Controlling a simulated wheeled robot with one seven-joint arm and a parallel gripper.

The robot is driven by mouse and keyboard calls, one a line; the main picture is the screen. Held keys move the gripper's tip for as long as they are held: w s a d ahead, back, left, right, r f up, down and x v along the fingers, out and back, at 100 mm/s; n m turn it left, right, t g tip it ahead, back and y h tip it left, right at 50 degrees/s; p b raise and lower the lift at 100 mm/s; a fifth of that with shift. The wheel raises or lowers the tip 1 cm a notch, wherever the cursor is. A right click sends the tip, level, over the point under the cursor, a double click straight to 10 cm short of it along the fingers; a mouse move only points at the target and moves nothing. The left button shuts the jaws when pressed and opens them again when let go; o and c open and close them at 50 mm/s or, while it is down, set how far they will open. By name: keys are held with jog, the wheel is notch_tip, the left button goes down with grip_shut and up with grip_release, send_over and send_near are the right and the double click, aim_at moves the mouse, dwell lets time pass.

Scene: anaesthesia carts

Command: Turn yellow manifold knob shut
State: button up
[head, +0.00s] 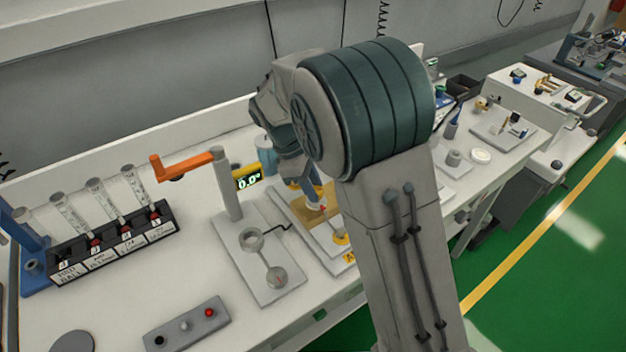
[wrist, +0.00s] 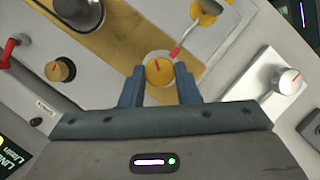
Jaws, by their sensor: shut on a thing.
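A round yellow knob (wrist: 159,72) with a short red mark on top sits between the two blue fingers of my gripper (wrist: 160,80) in the wrist view. My gripper is shut on this knob, with one finger on each side. The fingers cover parts of its left and right sides. In the head view my gripper (head: 312,188) reaches down to a tan and white panel (head: 291,208), and my arm hides much of this area. I cannot make out the held knob there.
In the wrist view a second yellow knob (wrist: 205,12) with a red-tipped lever lies close above. In the head view a post with an orange arm (head: 183,165) stands left of my gripper.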

jog(key=m, duration=0.2)
jog(key=m+g+p, duration=0.1)
jog(key=m+g+y+p, duration=0.1)
jog(key=m, duration=0.1)
jog(key=shift+w+d+r+m, duration=0.15)
jog(key=shift+w+r+m, duration=0.05)
jog(key=shift+w+m, duration=0.1)
jog(key=m+g+y+p, duration=0.1)
jog(key=m, duration=0.4)
jog(key=shift+w+d+f, duration=0.1)
jog(key=shift+y, duration=0.3)
jog(key=o, duration=1)
jog(key=shift+c, duration=0.2)
jog(key=v, duration=1.3)
jog(key=shift+w+r, duration=0.3)
